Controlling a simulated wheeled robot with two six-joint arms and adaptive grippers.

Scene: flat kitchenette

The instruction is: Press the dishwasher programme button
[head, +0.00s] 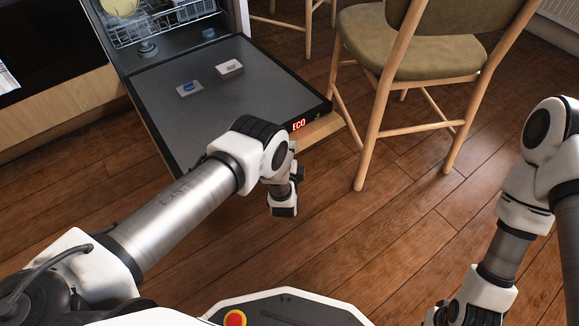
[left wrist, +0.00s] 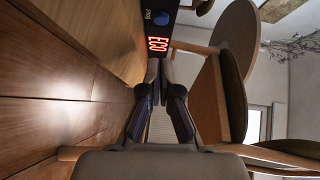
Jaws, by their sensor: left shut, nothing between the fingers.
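The dishwasher door (head: 160,125) is folded down open, its inner face up. Its edge panel carries a red lit ECO display (head: 299,125), which also shows in the left wrist view (left wrist: 158,43). Beyond the display, in the left wrist view, is a round blue button (left wrist: 161,18) beside the word Prog. My left gripper (head: 284,208) is in front of the door edge, below the display in the head view. In the left wrist view its fingers (left wrist: 160,78) are shut and empty, pointing toward the panel, with the button past the tips.
A dish rack (head: 165,20) is inside the dishwasher. A wooden chair (head: 415,58) stands close right of the door. The wooden floor (head: 400,230) between my arms is clear.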

